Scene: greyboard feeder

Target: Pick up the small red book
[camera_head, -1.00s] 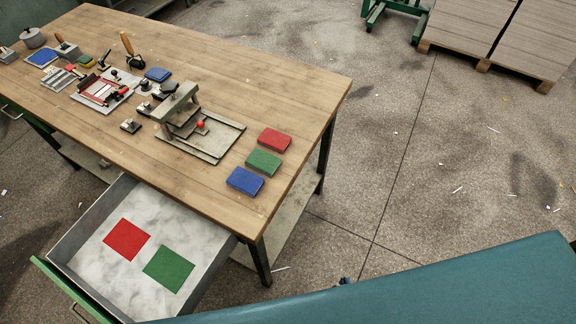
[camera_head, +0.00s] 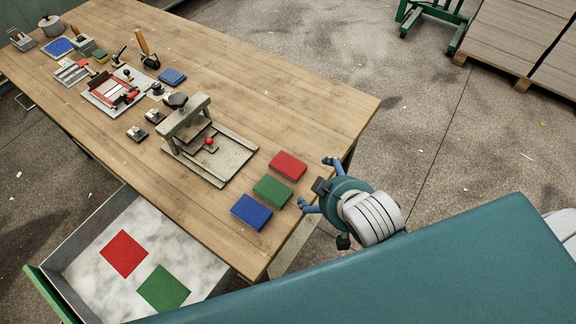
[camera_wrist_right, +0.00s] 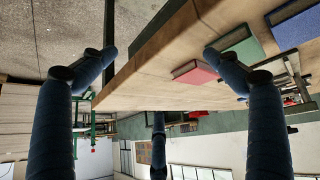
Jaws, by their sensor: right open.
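The small red book (camera_head: 288,166) lies flat near the right end of the wooden table (camera_head: 330,110), at the far end of a row with a green book (camera_head: 272,190) and a blue book (camera_head: 251,212). My right gripper (camera_head: 317,184) is open and empty just off the table's right edge, its fingers pointing towards the books. In the right wrist view the red book (camera_wrist_right: 195,72) shows near the right fingertip of my right gripper (camera_wrist_right: 160,54), apart from it. My left gripper is not in view.
A metal press (camera_head: 212,145) stands left of the books. Several tools lie farther left. An open drawer (camera_head: 85,235) at the front holds a red square (camera_head: 124,254) and a green square (camera_head: 163,288). Pallets of greyboard (camera_head: 520,40) stand back right.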

